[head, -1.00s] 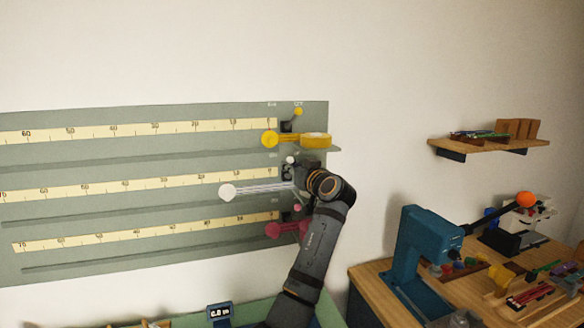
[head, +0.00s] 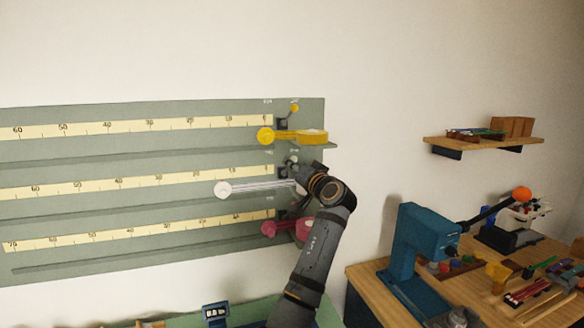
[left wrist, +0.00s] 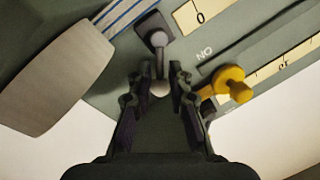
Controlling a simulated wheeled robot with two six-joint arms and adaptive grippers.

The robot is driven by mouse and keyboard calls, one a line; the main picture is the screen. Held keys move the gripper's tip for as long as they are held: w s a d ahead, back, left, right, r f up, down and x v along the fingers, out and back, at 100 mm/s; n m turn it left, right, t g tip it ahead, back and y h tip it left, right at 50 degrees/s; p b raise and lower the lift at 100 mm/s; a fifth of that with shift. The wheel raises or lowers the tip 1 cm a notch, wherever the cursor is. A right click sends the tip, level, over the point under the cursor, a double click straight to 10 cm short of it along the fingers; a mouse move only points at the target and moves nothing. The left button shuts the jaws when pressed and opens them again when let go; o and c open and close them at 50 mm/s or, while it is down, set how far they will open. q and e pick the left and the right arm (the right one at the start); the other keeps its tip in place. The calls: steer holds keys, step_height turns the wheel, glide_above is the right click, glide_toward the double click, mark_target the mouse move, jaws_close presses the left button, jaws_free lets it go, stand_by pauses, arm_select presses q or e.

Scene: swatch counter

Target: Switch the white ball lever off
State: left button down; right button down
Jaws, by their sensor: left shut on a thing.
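The white ball lever (left wrist: 160,88) sticks out of a dark square mount on the green wall board. In the left wrist view its pale ball is between my left gripper's (left wrist: 157,80) two fingers, which are shut on it. In the head view my left gripper (head: 298,171) is at the right end of the middle ruler, and it mostly hides the lever. Which way the lever points is hard to tell there. The word ON shows upside down beside the mount in the wrist view. My right gripper is not in view.
A yellow lever (head: 294,109) and yellow ribbon piece (head: 300,137) sit above, and a red piece (head: 270,228) below. A white disc (head: 222,189) with a striped band lies along the middle row. A blue press (head: 422,240) stands on the wooden table (head: 362,283) at right.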

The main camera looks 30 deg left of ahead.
arm_select(q)
steer(key=shift+m, duration=0.3)
steer(key=c, duration=1.3)
jaws_free()
steer(key=shift+d, duration=0.1)
steer(key=shift+o, duration=0.2)
steer(key=v, duration=0.7)
steer(key=shift+d, duration=0.2)
steer(key=shift+f, duration=0.1)
steer(key=shift+s, duration=0.1)
